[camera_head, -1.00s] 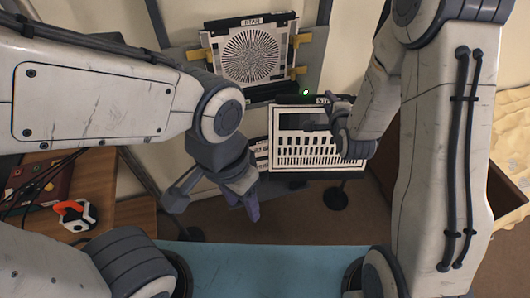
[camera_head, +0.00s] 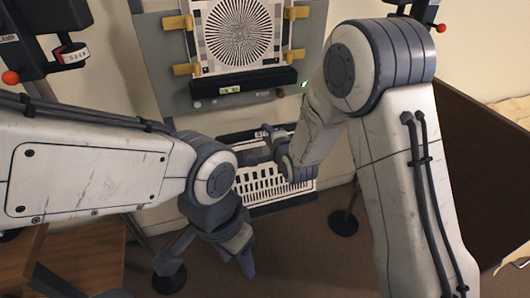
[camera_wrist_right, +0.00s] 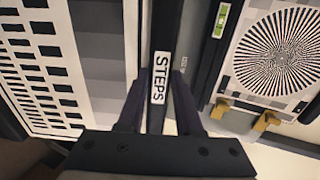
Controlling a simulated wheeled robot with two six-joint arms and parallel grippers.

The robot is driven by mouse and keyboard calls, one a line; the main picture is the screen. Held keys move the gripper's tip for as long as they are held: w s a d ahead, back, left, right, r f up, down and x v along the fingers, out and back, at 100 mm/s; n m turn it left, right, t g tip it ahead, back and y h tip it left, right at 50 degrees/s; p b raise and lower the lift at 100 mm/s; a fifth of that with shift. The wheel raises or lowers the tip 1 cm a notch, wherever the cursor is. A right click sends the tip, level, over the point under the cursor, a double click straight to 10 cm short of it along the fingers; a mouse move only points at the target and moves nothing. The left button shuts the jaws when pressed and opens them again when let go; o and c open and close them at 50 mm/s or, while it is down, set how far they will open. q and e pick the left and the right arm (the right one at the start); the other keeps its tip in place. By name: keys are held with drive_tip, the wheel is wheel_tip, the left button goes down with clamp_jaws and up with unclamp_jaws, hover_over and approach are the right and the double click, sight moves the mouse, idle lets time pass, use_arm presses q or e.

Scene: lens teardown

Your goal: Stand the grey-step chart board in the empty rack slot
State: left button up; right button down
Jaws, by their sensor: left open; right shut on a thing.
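My right gripper (camera_head: 272,138) is shut on the top edge of the grey-step chart board (camera_head: 272,184). In the right wrist view, the fingers (camera_wrist_right: 160,84) straddle the dark edge with its white STEPS label (camera_wrist_right: 160,78). That view shows grey patches and black bars on the board's white face (camera_wrist_right: 133,40). In the head view, the board hangs below the star chart stand, its upper part partly hidden by my right gripper. My left gripper (camera_head: 243,258) is open and empty, pointing down in front and left of the board. I cannot make out the empty rack slot.
A round star chart (camera_head: 238,35) stands upright on a grey panel with yellow clips (camera_head: 183,69); it also shows in the right wrist view (camera_wrist_right: 279,53). A black ledge (camera_head: 245,87) runs below it. A stand foot (camera_head: 343,222) is on the floor, and a brown panel (camera_head: 480,170) is at right.

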sight(265, 153)
drive_tip(key=shift+a+f+b, duration=0.35)
drive_tip(key=shift+f, duration=0.3)
drive_tip(key=shift+f+b, duration=0.55)
drive_tip(key=shift+f, duration=0.4)
drive_tip(key=shift+f+b, duration=2.25)
drive_tip(key=c, duration=0.5)
unclamp_jaws()
